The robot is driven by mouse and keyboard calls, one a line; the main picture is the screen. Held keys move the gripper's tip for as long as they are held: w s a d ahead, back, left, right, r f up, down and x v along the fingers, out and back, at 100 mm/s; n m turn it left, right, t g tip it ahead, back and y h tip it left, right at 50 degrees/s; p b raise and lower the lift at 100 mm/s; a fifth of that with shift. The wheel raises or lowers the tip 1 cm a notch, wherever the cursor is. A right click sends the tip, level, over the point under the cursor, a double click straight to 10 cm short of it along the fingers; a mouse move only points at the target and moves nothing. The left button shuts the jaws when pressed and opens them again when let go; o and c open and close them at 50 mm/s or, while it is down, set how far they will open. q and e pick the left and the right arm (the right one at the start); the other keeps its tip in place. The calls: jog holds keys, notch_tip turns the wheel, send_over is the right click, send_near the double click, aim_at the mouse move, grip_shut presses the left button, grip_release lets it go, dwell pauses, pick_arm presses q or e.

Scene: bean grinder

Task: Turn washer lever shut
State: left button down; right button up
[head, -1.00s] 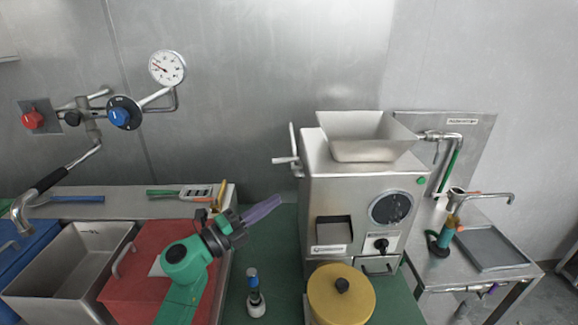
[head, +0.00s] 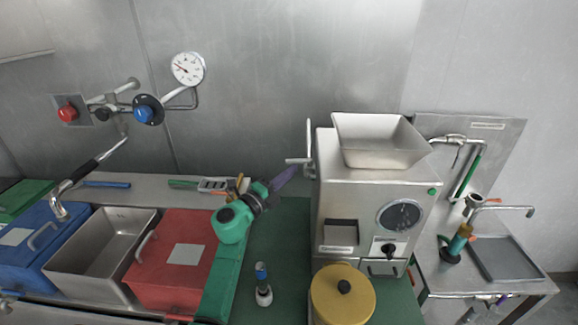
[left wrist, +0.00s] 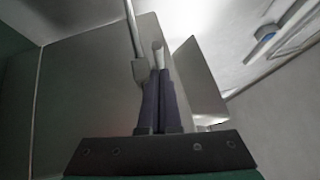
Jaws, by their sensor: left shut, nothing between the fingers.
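A grey metal lever (head: 309,140) stands on the left side of the steel grinder (head: 335,185), with a short peg (head: 298,161) pointing left. The left wrist view shows its upright bar (left wrist: 132,30), a block and a pale peg (left wrist: 158,55) just beyond my fingertips. My left gripper (head: 293,171) is shut and empty, its purple fingers pointing up and right beside the lever's lower end; I cannot tell whether they touch. A green-handled lever (head: 467,174) hangs from the pipe at the right wall panel. No label shows which lever is the washer's. My right gripper is not in view.
A red-lidded bin (head: 165,250), a steel basin (head: 75,265) and a blue bin (head: 25,250) stand at left. A faucet stand and tray (head: 500,255) are at right.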

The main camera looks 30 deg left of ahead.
pick_arm(q)
jog(key=shift+w+a, duration=0.3)
jog(key=shift+a, duration=0.1)
jog(key=m+h+b, duration=0.1)
jog(key=w+a+g+h+b, duration=0.1)
jog(key=h, duration=0.1)
jog(key=shift+a+r+m+b, duration=0.1)
jog(key=shift+r+m+b, duration=0.3)
